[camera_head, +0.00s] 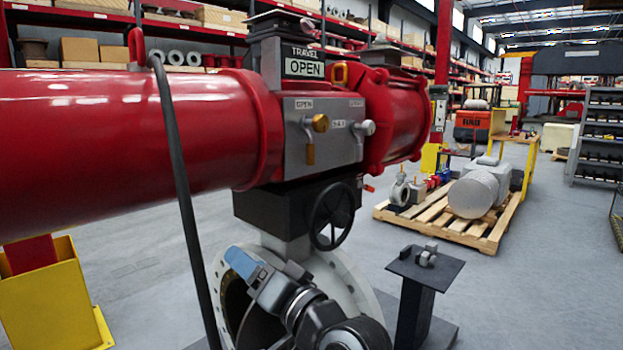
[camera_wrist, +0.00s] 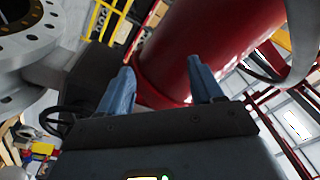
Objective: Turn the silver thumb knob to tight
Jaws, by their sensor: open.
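The silver thumb knob (camera_head: 367,128) sticks out of the right part of the grey control plate (camera_head: 322,148) on the red valve actuator (camera_head: 130,135) in the head view. A small label, hard to read, is beside it. My gripper (camera_head: 236,258) is lower and to the left, in front of the pale valve flange, well apart from the knob. In the wrist view my gripper (camera_wrist: 161,68) has its two blue fingers spread with nothing between them. The red cylinder is beyond them. The silver knob does not show in that view.
A brass knob with a lever (camera_head: 318,124) sits left of the silver one. A black handwheel (camera_head: 331,216) projects below the plate. A dark hose (camera_head: 176,190) hangs at the left. A dark pedestal (camera_head: 425,265) and a loaded pallet (camera_head: 490,235) stand right. Grey floor lies between.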

